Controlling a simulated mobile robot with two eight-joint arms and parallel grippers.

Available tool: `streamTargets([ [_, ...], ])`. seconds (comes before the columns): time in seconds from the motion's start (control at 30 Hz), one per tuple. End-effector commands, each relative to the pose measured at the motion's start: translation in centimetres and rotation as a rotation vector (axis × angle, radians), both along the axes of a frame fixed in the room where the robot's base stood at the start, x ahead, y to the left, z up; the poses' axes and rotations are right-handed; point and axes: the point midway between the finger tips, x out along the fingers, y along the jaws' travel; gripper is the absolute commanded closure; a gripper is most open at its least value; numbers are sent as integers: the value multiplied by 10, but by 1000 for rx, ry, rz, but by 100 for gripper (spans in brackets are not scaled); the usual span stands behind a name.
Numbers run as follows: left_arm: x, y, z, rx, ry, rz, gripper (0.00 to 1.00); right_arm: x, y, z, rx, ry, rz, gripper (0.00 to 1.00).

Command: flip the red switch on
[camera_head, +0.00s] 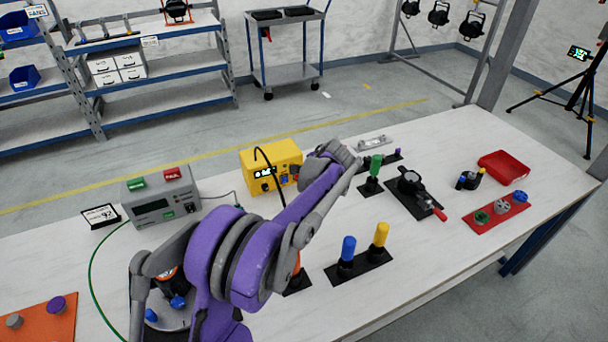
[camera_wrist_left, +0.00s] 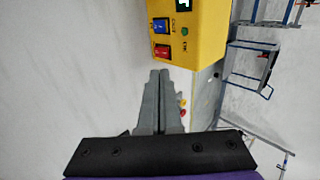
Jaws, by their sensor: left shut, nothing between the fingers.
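The yellow box (camera_head: 266,168) stands on the white table, with a small lit display on its front. In the left wrist view the same box (camera_wrist_left: 207,32) shows at the top, with a red switch (camera_wrist_left: 162,51) below a blue switch (camera_wrist_left: 160,26). I cannot tell which way the red switch is set. My left gripper (camera_wrist_left: 160,73) is shut and empty; its fingertips appear just below the red switch in the wrist view, and I cannot tell whether they touch the box. In the head view my left arm reaches across the table to the box's right side. My right gripper is not in view.
A grey device (camera_head: 161,197) with a green and a red button stands left of the box. Blue and yellow pegs (camera_head: 379,236), a black fixture (camera_head: 409,183) and a red tray (camera_head: 503,167) stand to the right.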

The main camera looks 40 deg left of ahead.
Motion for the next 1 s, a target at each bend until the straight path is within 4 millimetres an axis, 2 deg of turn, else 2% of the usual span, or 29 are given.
streamTargets([
  [0.1,-6,-12,20,-1,0,-1,100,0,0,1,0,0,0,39],
  [0.3,-11,-21,38,-1,1,1,100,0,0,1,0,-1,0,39],
  [1.0,-14,-26,42,-6,-3,2,100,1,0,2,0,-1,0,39],
])
